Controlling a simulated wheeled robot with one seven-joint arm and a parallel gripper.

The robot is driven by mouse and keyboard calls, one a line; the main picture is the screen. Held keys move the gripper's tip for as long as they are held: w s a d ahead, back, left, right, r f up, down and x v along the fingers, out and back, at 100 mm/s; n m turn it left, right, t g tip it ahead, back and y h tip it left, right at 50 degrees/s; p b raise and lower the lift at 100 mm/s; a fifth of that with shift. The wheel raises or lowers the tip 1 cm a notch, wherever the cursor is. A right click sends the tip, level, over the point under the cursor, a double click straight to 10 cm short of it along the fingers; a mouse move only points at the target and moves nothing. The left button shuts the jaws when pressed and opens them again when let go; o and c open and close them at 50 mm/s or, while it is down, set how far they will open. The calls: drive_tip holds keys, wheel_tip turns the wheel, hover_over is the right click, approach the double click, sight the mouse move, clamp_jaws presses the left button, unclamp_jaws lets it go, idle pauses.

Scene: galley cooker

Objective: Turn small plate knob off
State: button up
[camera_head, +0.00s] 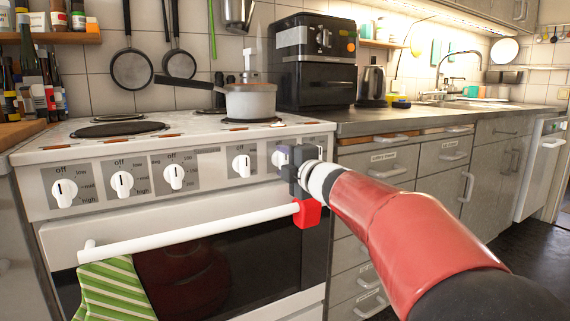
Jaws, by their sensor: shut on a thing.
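The white cooker (110,211) stands on the left, with a row of white knobs on its front panel. My gripper (282,158) is at the right end of this panel, shut on the rightmost knob (277,158). The jaws hide most of that knob, so I cannot read its marking or setting. The knob to its left (241,166) is free, under an "off" label. The other knobs (173,177), (122,184) and (65,193) are further left, also free. I cannot tell from the labels which plate each knob serves.
A white oven handle (190,232) runs below the knobs, with a red block (308,213) at its right end, just below my gripper. A striped green towel (112,290) hangs at its left. A pot (250,101) stands on the hob. Grey drawers (385,165) are to the right.

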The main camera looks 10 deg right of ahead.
drive_tip(key=o, duration=1)
drive_tip(key=v, duration=0.7)
drive_tip(key=shift+s+d+r, duration=0.1)
drive_tip(key=shift+s+d, duration=0.05)
drive_tip(key=shift+s, duration=0.2)
drive_tip(key=shift+p, duration=0.3)
